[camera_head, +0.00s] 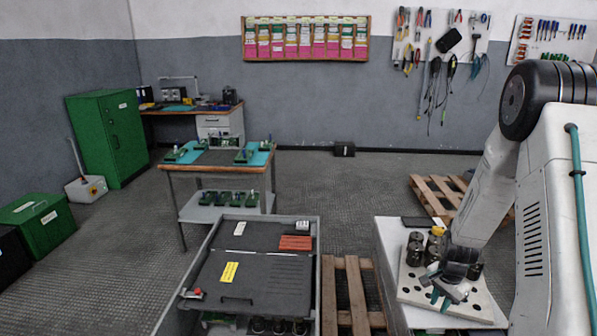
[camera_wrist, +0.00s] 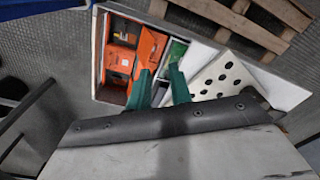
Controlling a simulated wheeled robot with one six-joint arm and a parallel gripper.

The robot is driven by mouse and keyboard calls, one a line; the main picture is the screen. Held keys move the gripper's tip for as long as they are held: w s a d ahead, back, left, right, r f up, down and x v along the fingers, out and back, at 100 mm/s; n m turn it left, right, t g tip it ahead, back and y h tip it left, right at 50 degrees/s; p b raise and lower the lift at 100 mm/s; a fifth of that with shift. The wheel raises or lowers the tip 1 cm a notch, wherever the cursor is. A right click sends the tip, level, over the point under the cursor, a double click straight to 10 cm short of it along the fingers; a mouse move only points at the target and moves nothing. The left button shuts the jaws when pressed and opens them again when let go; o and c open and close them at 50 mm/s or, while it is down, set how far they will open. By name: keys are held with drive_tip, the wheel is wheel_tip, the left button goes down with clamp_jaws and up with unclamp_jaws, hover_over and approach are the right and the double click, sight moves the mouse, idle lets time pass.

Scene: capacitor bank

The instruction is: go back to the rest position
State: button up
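My gripper (camera_head: 440,294) hangs at the front of the right-hand table, in front of the white plate with holes (camera_head: 478,308). In the wrist view its two green fingers (camera_wrist: 160,90) stand apart, with nothing seen between them. Several dark metal cylinders (camera_head: 414,252) stand on the plate, partly hidden by my arm. The plate shows at the right in the wrist view (camera_wrist: 236,72). An orange compartment box (camera_wrist: 122,48) lies beyond the fingers there.
A dark-lidded cabinet (camera_head: 262,256) stands left of the right-hand table. A wooden pallet (camera_head: 350,290) lies on the floor between them, and another (camera_head: 436,195) lies behind. A workbench with green boards (camera_head: 216,160) stands farther back. Open floor lies behind.

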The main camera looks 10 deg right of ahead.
drive_tip(key=s+a+r+n, duration=0.2)
drive_tip(key=a+r, duration=0.3)
drive_tip(key=r, duration=0.4)
drive_tip(key=s+a+r+n, duration=0.25)
drive_tip(key=a+r, duration=0.25)
drive_tip(key=r, duration=0.4)
drive_tip(key=s+a+r+n, duration=0.25)
drive_tip(key=a+r, duration=0.25)
drive_tip(key=r, duration=0.3)
drive_tip(key=s+a+r+n, duration=0.3)
drive_tip(key=s+a+r, duration=0.1)
drive_tip(key=s, duration=0.5)
drive_tip(key=s+a+r+n, duration=0.4)
drive_tip(key=s+r, duration=0.2)
drive_tip(key=s, duration=0.3)
drive_tip(key=shift+s+a+t, duration=0.15)
drive_tip(key=shift+a+t, duration=0.15)
drive_tip(key=shift+t, duration=0.1)
